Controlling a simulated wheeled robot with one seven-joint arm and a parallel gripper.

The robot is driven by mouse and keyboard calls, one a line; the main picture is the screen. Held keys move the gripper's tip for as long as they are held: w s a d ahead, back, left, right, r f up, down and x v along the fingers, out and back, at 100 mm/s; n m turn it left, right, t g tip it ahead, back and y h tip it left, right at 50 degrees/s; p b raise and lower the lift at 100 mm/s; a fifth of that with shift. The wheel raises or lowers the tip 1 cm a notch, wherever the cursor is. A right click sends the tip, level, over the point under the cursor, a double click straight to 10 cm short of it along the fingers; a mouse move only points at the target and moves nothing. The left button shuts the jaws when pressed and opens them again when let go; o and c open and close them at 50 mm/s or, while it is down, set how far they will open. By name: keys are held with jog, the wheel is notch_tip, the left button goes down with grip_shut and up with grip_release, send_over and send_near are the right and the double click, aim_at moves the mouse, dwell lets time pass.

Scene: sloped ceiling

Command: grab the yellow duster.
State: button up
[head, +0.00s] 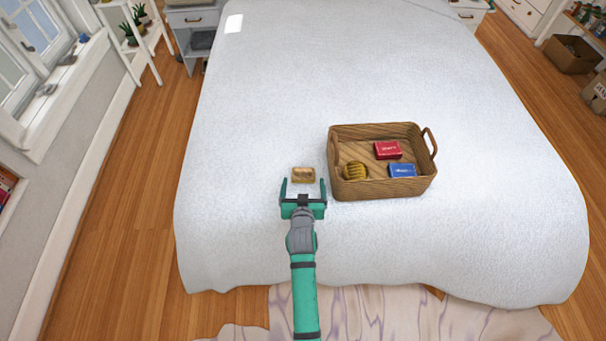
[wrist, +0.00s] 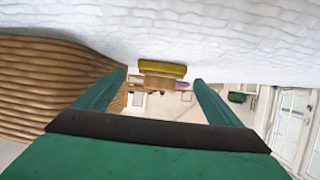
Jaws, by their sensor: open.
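The yellow duster (head: 303,174) is a small block with a tan-brown body. It lies on the white bed, left of the wicker basket. In the wrist view the duster (wrist: 162,68) shows a yellow strip against the bed and a brown part, centred in the gap between the fingers. My gripper (head: 303,186) is open and empty, its two green fingers pointing at the duster from the near side. The duster sits at or just past the fingertips, with a finger to either side of its line. I cannot tell the exact height of the fingers above the bed.
The bed (head: 235,150) is clear left of the duster.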

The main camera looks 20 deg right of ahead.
aim_at(304, 175)
jog(key=shift+r+x, duration=0.1)
jog(key=shift+x, duration=1.3)
jog(key=shift+r+x, duration=0.15)
jog(key=shift+x, duration=1.25)
jog(key=shift+a, duration=0.15)
jog(key=c, duration=0.9)
jog(key=shift+c, duration=1.3)
